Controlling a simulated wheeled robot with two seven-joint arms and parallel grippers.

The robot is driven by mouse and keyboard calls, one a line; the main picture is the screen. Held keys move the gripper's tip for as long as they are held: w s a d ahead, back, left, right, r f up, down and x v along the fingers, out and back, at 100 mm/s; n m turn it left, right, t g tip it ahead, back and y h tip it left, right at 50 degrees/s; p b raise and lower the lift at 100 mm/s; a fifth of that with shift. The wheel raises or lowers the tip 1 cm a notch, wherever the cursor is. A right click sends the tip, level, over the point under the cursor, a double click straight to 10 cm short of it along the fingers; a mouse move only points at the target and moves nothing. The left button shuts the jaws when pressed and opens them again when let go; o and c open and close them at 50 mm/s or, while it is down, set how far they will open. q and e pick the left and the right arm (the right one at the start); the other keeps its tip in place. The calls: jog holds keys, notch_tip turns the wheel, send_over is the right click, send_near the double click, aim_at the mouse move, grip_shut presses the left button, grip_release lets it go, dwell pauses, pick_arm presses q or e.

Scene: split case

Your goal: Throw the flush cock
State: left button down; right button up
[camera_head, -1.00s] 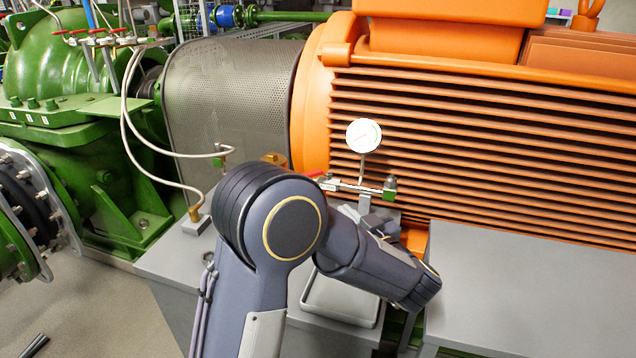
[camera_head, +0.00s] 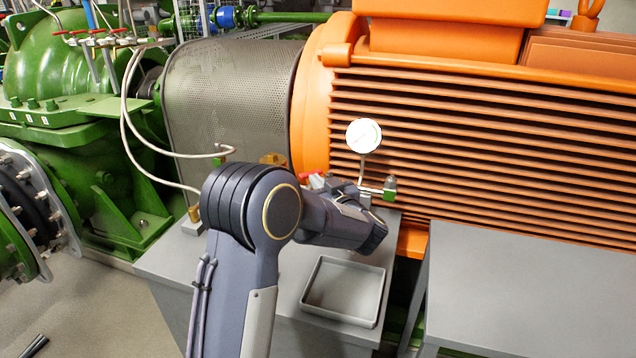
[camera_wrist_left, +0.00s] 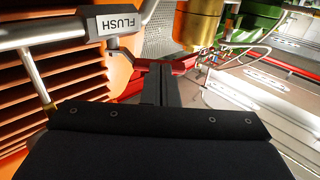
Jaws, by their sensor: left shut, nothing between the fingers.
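The flush cock is on a small pipe at the foot of the orange motor. Its red lever (camera_head: 312,181) shows just left of my gripper, which hides the cock body in the head view. In the left wrist view the pipe carries a "FLUSH" tag (camera_wrist_left: 114,21), and the red lever (camera_wrist_left: 186,65) lies behind the fingertips. My left gripper (camera_wrist_left: 156,72) is shut and empty, its tips at or very near the lever; I cannot tell if they touch. In the head view the gripper (camera_head: 328,183) is seen from behind, partly covered by its wrist. My right gripper is out of view.
A round white gauge (camera_head: 363,135) stands just above the cock, and a green fitting (camera_head: 390,188) is to its right. A grey tray (camera_head: 346,318) lies on the plinth below. The ribbed orange motor (camera_head: 480,150) is close behind; a brass-coloured fitting (camera_wrist_left: 198,22) is near the fingers.

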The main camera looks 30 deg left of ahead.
aim_at(304, 173)
pick_arm(q)
jog(key=shift+a+m+t+h, duration=0.3)
jog(key=shift+m+t, duration=0.1)
jog(key=shift+t, duration=0.1)
dwell(0.4)
jog(key=a+m+t+h+b, duration=0.1)
jog(key=m+t+h+b, duration=0.1)
jog(key=a+m+t+h+b, duration=0.1)
jog(key=m+t+h+b, duration=0.1)
jog(key=h+b, duration=0.1)
jog(key=a+m+t+h+b, duration=0.1)
jog(key=m+t+h+b, duration=0.1)
jog(key=b, duration=0.1)
jog(key=shift+w+a+f+h, duration=0.3)
jog(key=shift+a+f, duration=0.05)
jog(key=shift+w+a+r+m+h+b, duration=0.1)
jog(key=shift+a+m+h+b, duration=0.05)
jog(key=shift+m+h+b, duration=0.35)
jog(key=shift+w, duration=0.15)
jog(key=shift+w+a+r+b, duration=0.2)
jog(key=shift+b, duration=0.35)
jog(key=shift+a+r, duration=0.1)
